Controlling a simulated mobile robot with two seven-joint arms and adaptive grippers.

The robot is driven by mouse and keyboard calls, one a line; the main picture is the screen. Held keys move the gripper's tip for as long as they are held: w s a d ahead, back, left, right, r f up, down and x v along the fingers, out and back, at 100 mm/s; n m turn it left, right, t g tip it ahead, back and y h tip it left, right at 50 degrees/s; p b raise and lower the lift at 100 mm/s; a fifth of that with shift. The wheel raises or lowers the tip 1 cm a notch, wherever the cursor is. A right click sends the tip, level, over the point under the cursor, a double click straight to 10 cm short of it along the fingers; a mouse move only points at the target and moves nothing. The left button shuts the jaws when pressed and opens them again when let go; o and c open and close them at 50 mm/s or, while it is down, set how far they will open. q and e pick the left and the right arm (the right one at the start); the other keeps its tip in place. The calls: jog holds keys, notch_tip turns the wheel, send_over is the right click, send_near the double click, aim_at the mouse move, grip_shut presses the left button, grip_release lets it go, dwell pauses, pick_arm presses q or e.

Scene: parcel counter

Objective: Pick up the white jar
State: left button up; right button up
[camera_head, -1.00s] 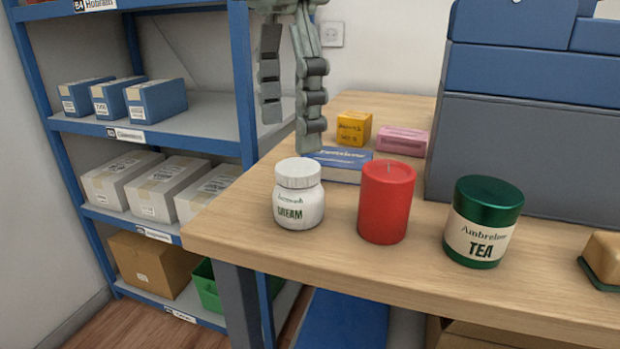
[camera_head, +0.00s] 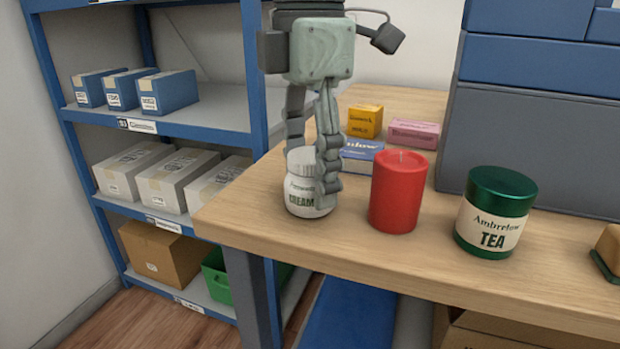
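The white jar (camera_head: 299,198), with a white lid and the word CREAM in green, stands upright on the wooden counter (camera_head: 460,290) near its left end. My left gripper (camera_head: 312,178) points down from above at the jar. One finger is in front of the jar's right side and covers part of it. The other comes down at the back left, its tip hidden behind the jar. Whether the fingers press on the jar cannot be told. My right gripper is not in view.
A red candle (camera_head: 398,195) stands close right of the jar, with a green tea tin (camera_head: 493,215) further right. Behind are small blue (camera_head: 362,156), yellow (camera_head: 364,121) and pink (camera_head: 413,134) boxes. A blue shelf rack (camera_head: 200,125) stands at the left.

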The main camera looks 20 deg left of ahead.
pick_arm(q)
jog(key=c, duration=0.8)
jog(key=shift+r, duration=0.15)
